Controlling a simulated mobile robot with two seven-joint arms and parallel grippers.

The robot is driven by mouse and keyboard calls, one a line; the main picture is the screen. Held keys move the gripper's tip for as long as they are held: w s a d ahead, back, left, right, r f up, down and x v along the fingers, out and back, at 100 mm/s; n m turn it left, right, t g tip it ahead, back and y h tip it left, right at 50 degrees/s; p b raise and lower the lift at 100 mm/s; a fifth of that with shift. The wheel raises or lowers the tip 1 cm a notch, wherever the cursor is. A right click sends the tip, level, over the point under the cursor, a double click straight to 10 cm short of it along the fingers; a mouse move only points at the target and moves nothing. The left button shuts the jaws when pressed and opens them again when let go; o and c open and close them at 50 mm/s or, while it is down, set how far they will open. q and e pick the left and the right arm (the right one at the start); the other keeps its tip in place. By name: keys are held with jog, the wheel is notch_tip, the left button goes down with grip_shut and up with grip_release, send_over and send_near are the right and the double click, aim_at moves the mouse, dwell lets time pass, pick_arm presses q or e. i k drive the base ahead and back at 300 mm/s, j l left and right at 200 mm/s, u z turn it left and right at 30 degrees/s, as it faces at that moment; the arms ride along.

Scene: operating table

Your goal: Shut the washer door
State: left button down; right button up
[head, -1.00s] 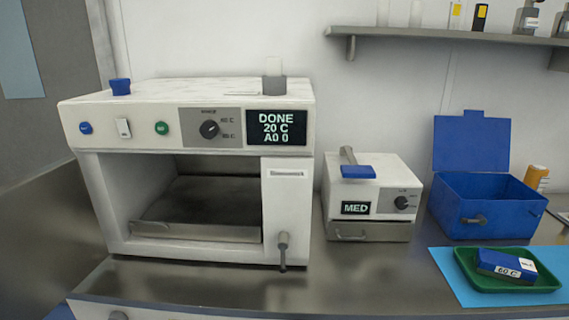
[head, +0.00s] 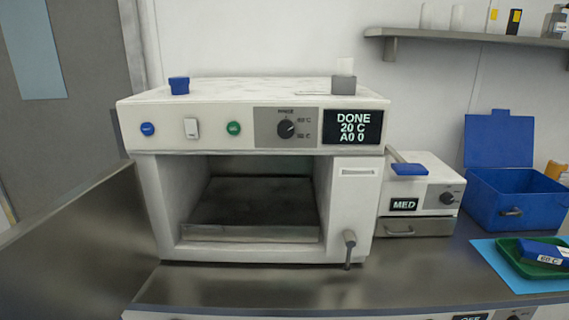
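The washer (head: 345,205) is a white box on the steel counter, with its front chamber open and a dark tray inside. A grey metallic panel (head: 75,235) reaches from the washer's front left edge toward me and out of view at the left. It looks like the washer door standing wide open, though its outer end is cut off. A grey lever handle (head: 349,248) hangs down at the washer's lower right front. The display (head: 352,127) reads DONE, 20 C, A0 0. Neither of my grippers is in view.
A small white device (head: 428,182) marked MED stands right of the washer. Beyond it are an open blue box (head: 485,205) and a green tray (head: 512,262) on a light blue mat (head: 490,250). The counter (head: 300,288) before the washer is clear.

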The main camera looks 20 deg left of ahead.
aim_at(87, 254)
jog(key=k+j, duration=0.1)
jog(key=j, duration=0.4)
jog(key=k+j, duration=0.1)
jog(key=j, duration=0.4)
jog(key=k+j, duration=0.1)
jog(key=j, duration=0.4)
jog(key=k+j, duration=0.1)
jog(key=j, duration=0.4)
jog(key=k+j, duration=0.15)
jog(key=j, duration=0.35)
